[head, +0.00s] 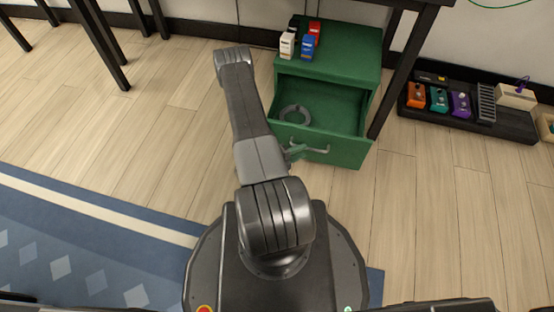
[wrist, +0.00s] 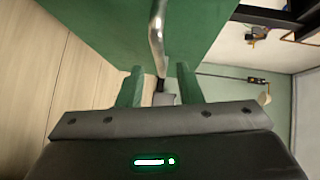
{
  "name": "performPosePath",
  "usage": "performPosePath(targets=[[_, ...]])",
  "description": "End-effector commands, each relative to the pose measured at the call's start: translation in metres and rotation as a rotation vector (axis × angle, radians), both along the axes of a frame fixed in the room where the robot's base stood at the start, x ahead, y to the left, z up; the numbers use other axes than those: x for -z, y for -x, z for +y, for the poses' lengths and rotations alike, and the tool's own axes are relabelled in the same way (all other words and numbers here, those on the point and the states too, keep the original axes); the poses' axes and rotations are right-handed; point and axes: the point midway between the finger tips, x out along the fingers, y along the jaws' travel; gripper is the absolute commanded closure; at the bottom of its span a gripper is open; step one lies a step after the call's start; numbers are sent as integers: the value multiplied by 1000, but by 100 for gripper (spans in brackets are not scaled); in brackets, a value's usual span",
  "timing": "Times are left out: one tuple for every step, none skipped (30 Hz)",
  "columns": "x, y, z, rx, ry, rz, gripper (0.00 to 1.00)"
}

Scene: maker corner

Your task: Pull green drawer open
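The green drawer (head: 335,146) is pulled out of the green cabinet (head: 355,93), and its inside shows in the head view. A grey ring-shaped object (head: 295,113) lies inside it. The metal bar handle (head: 322,150) is on the drawer's front; it also shows in the wrist view (wrist: 157,38). My gripper (head: 297,151) is at the left end of the handle. In the wrist view its two green fingers (wrist: 159,72) are apart, with the lower end of the handle bar in line with the gap. Neither finger visibly touches the bar.
Small white, red and blue boxes (head: 303,40) stand on the cabinet top. A dark table leg (head: 400,75) is close to the cabinet's right side. A black board with several colourful pedals (head: 465,104) lies further right. Wooden floor (head: 430,190) in front is clear.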

Motion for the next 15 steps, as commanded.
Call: performPosePath(targets=[[-2,2,7,-5,0,1,68],[-3,4,11,-5,0,1,68],[-4,6,15,-5,0,1,68],[-4,8,18,-6,0,0,68],[-5,10,21,-5,0,0,68],[-5,12,25,-5,0,-1,68],[-6,14,28,-5,-1,1,68],[-6,15,32,-6,-1,1,68],[-7,18,36,-6,0,0,68],[-8,19,39,-6,0,0,68],[-8,21,42,-5,-1,1,68],[-9,24,46,-5,-1,1,68],[-9,25,49,-6,0,-1,68],[-10,26,52,-6,0,0,68],[-10,29,56,-6,0,0,68]])
